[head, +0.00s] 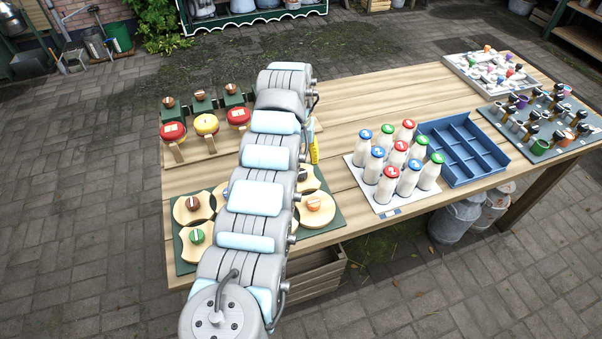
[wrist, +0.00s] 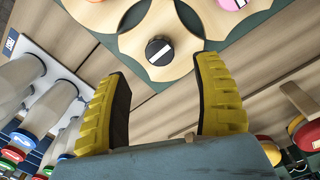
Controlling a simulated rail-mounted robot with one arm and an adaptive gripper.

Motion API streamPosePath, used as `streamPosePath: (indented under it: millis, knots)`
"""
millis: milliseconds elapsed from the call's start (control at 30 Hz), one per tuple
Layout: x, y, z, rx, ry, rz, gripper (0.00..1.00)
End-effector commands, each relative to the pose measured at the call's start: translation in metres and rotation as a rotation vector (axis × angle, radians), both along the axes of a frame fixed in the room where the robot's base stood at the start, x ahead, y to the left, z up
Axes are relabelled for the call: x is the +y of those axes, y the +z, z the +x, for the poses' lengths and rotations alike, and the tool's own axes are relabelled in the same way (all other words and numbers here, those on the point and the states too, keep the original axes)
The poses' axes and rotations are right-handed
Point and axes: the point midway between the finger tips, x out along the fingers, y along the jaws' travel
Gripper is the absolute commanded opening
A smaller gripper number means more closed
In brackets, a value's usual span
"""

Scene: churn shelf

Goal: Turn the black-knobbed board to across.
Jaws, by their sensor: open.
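The black-knobbed board (wrist: 185,70) is a pale wooden piece with curved edges, lying in the green tray (head: 333,216). Its black knob (wrist: 160,48) has a white line, which runs slantwise in the wrist view. In the head view the black knob (head: 302,175) shows just right of my arm, which partly hides its board. My gripper (wrist: 164,72) is open, with two yellow ribbed fingers and nothing between them. In the wrist view the fingertips lie just below the knob, one on each side, apart from it. The gap in depth is hard to judge.
Neighbouring boards have an orange knob (head: 313,204), a green knob (head: 197,236) and a brown knob (head: 193,203). Red and yellow round pieces (head: 206,124) stand behind on a wooden rack. Capped bottles (head: 388,183) stand right on a white mat, beside a blue crate (head: 487,150).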

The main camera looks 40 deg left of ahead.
Motion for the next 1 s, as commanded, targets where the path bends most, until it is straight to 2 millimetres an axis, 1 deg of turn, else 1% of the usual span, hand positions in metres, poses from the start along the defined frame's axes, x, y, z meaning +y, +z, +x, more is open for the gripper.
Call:
streamPosePath:
  millis: [33,200,400,600,900,933,967,1000]
  knots:
    - [-0.001,-0.011,-0.001,0.003,0.0,-0.002,0.67]
    - [-0.001,-0.039,0.0,0.001,0.0,-0.001,0.67]
    - [-0.002,-0.06,0.001,0.001,0.0,0.001,0.67]
    - [-0.002,-0.068,0.003,-0.004,0.0,0.004,0.67]
    - [-0.002,-0.069,0.003,-0.004,0.0,0.004,0.67]
    - [-0.002,-0.069,0.003,-0.004,0.0,0.004,0.63]
    - [-0.002,-0.069,0.003,-0.004,0.0,0.004,0.55]
    - [-0.002,-0.069,0.003,-0.004,0.0,0.004,0.43]
